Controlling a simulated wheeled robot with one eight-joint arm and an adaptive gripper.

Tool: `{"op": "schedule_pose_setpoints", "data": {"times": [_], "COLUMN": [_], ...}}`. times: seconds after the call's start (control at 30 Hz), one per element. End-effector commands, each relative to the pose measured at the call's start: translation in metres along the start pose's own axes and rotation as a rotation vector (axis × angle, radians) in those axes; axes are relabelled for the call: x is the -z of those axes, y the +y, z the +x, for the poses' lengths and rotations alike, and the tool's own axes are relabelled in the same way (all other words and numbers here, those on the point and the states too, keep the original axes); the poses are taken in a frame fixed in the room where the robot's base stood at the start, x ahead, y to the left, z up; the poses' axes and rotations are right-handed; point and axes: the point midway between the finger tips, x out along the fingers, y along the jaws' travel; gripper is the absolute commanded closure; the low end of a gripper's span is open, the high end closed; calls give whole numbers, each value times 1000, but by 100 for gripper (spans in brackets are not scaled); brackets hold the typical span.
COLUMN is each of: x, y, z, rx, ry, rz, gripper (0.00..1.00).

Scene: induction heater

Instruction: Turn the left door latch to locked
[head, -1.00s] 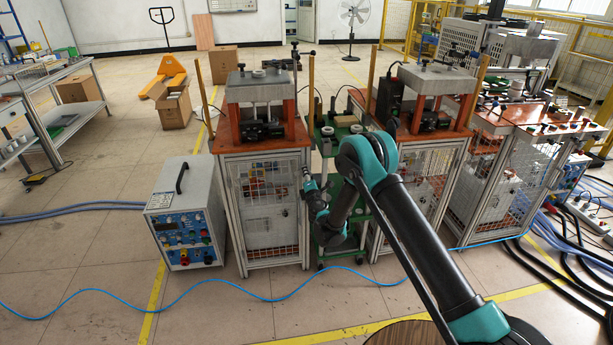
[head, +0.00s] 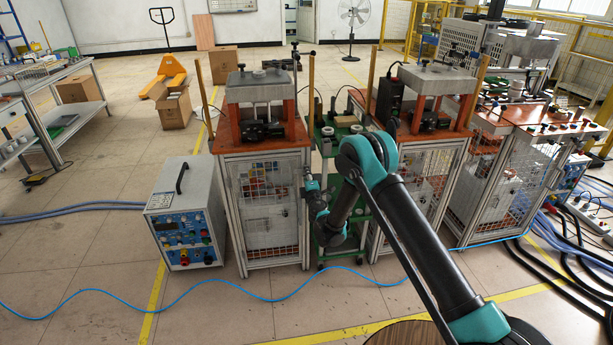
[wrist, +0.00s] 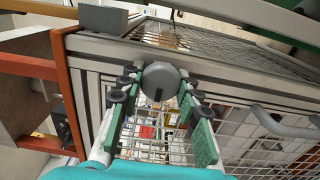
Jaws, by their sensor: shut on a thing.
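The left door latch (wrist: 161,76) is a round grey knob with a short dark mark, on the door frame of the left machine in the wrist view. My gripper (wrist: 160,92) has its green fingers on both sides of the knob, closed on it. In the head view my gripper (head: 306,186) is at the right edge of the left machine's wire-mesh door (head: 265,205). The latch is too small and covered there. The door looks closed in its frame. I cannot tell from the knob's mark whether it is locked.
A grey control box (head: 185,215) stands left of the machine. A green cart (head: 328,225) stands close by, between the left machine and a second caged machine (head: 425,185). A grey door handle (wrist: 282,124) is right of the latch. A blue cable (head: 215,283) crosses the floor.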

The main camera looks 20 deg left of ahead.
Motion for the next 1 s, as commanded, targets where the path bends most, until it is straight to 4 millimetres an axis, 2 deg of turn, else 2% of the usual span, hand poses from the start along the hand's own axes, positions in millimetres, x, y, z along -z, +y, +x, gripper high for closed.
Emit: {"op": "schedule_pose_setpoints", "data": {"times": [0.03,0.07,0.23,0.57,0.67,0.83,0.93,1.0], "x": [-1,-1,-1,0,0,0,1,1], "y": [-1,-1,0,2,10,38,57,68], "z": [-1,-1,0,0,0,0,-2,-2], "rx": [0,0,0,0,0,0,0,0], "ry": [-1,-1,-1,0,0,0,0,0], "rz": [1,1,1,0,0,-1,-2,-3], "gripper": [96,66,45,45,45,45,25,22]}}
